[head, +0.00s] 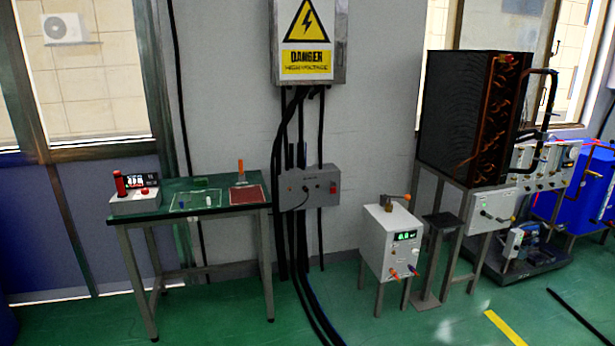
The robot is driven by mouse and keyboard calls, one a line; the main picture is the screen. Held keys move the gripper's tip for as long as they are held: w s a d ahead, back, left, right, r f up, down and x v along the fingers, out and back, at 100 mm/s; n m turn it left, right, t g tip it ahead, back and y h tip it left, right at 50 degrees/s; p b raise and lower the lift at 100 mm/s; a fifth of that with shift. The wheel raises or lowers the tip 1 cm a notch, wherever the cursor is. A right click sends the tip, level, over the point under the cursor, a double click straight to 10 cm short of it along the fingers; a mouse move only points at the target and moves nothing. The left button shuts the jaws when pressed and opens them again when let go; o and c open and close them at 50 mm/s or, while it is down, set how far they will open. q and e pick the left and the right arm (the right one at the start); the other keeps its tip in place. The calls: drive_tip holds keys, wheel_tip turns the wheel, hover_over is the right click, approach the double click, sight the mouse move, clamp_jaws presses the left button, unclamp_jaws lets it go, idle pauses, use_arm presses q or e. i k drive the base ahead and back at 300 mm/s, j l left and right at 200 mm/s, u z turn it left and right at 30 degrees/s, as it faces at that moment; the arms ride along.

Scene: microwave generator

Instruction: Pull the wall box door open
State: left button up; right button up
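A grey wall box (340,60) hangs high on the wall at the top centre of the head view. Its door (280,66) carries a yellow and black "DANGER HIGH VOLTAGE" sign and looks closed. The top of the box is cut off by the picture edge, and I see no handle clearly. Black cables run down from its underside. Neither of my grippers is in view.
A smaller grey switch box (310,188) is on the wall below. A green-topped table (222,204) stands to the left, and a white instrument box (392,243) on legs to the right. Cables cross the green floor (240,320), which is otherwise mostly open in front.

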sight(310, 36)
drive_tip(key=i, duration=1.85)
